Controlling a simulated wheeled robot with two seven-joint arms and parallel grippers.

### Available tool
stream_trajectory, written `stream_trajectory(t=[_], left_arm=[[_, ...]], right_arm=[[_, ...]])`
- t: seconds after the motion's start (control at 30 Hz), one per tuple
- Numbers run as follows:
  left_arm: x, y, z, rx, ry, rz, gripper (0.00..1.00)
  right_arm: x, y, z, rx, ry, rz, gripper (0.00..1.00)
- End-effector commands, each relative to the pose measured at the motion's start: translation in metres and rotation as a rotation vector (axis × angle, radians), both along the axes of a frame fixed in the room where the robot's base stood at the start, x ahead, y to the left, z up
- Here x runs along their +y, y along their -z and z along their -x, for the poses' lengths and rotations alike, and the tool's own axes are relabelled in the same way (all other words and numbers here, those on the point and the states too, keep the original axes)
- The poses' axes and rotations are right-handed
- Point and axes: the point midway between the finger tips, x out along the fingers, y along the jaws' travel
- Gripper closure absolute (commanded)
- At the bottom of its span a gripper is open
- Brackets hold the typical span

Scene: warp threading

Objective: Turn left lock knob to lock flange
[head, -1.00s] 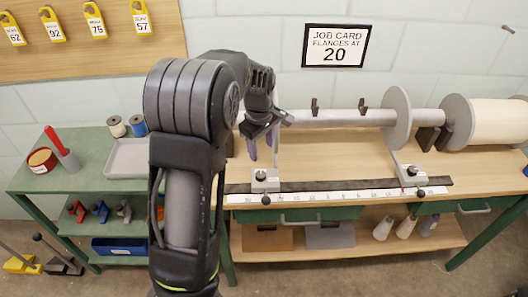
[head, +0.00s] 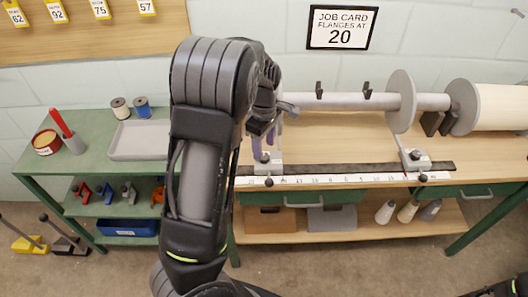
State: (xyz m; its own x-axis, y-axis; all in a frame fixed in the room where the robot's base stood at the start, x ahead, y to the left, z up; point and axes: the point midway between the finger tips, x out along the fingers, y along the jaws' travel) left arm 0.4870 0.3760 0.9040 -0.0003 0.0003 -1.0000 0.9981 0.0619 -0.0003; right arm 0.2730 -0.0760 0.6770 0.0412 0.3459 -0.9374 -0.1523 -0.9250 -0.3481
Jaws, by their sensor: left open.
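The left lock knob (head: 265,158) is a small dark knob on top of a light grey block (head: 273,168) at the left end of the white scale. A second dark knob (head: 268,181) is on the block's front. My left gripper (head: 262,145) is open, with its purplish fingers pointing down just above the top knob. I cannot tell whether they touch it. The right grey flange (head: 401,98) stands on the horizontal bar (head: 345,102). The left flange is largely or wholly hidden by my left arm. My right gripper is out of view.
A similar right block (head: 417,162) stands further along the scale (head: 340,180) on the wooden bench (head: 350,150). A white roll (head: 500,107) is at the far right. A job card (head: 341,28) reads flanges at 20. A green side table holds a grey tray (head: 137,141).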

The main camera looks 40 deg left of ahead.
Motion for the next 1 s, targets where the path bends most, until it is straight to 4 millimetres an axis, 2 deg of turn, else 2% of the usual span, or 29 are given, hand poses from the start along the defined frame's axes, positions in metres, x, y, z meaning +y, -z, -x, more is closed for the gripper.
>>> stream_trajectory(t=[0.1, 0.23, 0.57, 1.0], left_arm=[[0.001, 0.018, 0.001, 0.004, -0.001, 0.000, 0.47], [0.000, 0.031, 0.001, 0.002, -0.001, 0.001, 0.47], [0.000, 0.035, 0.000, -0.001, 0.000, 0.001, 0.47], [0.000, 0.034, 0.000, -0.001, 0.000, 0.001, 0.83]], right_arm=[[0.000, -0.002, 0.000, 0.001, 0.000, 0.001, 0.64], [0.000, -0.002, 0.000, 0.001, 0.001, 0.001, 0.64], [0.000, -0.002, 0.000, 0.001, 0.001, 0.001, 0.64], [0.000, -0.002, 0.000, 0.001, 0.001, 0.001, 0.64]])
